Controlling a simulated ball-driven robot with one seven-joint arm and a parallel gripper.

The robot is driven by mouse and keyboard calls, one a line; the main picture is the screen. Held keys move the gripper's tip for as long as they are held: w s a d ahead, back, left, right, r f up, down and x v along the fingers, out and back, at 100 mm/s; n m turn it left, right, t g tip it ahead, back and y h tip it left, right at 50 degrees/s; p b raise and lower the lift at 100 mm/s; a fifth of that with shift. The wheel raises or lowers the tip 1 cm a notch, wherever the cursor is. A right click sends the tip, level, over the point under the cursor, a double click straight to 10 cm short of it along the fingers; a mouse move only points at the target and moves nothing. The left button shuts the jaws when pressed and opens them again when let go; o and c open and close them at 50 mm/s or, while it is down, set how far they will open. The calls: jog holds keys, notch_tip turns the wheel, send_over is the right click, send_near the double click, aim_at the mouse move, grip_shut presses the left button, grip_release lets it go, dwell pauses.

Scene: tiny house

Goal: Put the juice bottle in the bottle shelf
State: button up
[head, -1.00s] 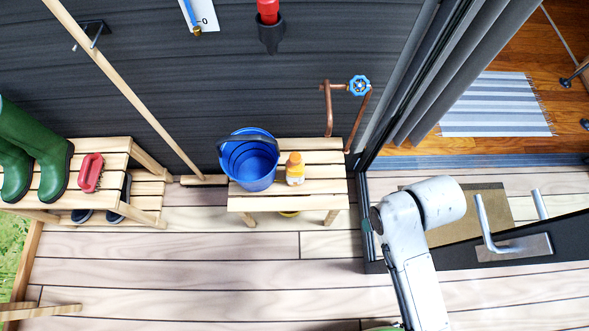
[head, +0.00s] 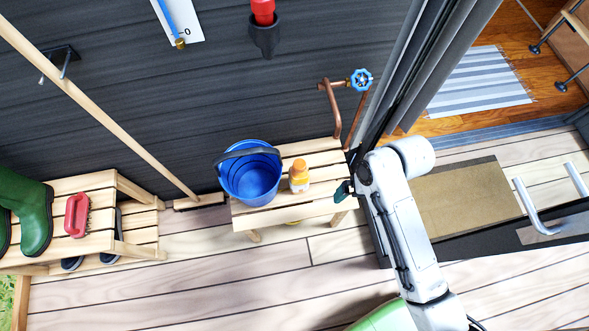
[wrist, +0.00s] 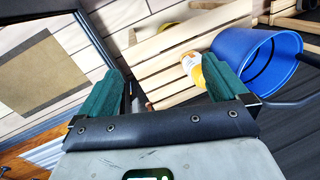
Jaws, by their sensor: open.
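I cannot make out a bottle shelf in either view.
The blue bucket (head: 249,174) stands close beside the bottle on the bench (head: 290,212). Copper pipes with a blue valve (head: 361,79) rise behind the bench's right end. A glass door with a handle (head: 532,212) is at right. Free decking lies in front.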

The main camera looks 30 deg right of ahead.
aim_at(299, 174)
jog(key=w+d+f+m+t+y+b, duration=0.25)
jog(key=w+f+m+y+b, duration=0.7)
jog(key=w+m, duration=0.65)
jog(key=shift+h, duration=0.75)
jog(key=b+x, duration=0.1)
jog(key=x, duration=0.3)
jog(key=f+b+x, duration=0.1)
jog(key=x, duration=0.3)
jog(key=b+x, duration=0.1)
jog(key=x, duration=0.3)
jog(key=shift+s+d+f, duration=0.2)
jog(key=shift+d+f, duration=0.1)
jog(key=shift+c, duration=0.2)
jog(key=c, duration=1.4)
jog(key=shift+c, duration=0.6)
jog(key=shift+r, duration=0.1)
jog(key=shift+r, duration=0.1)
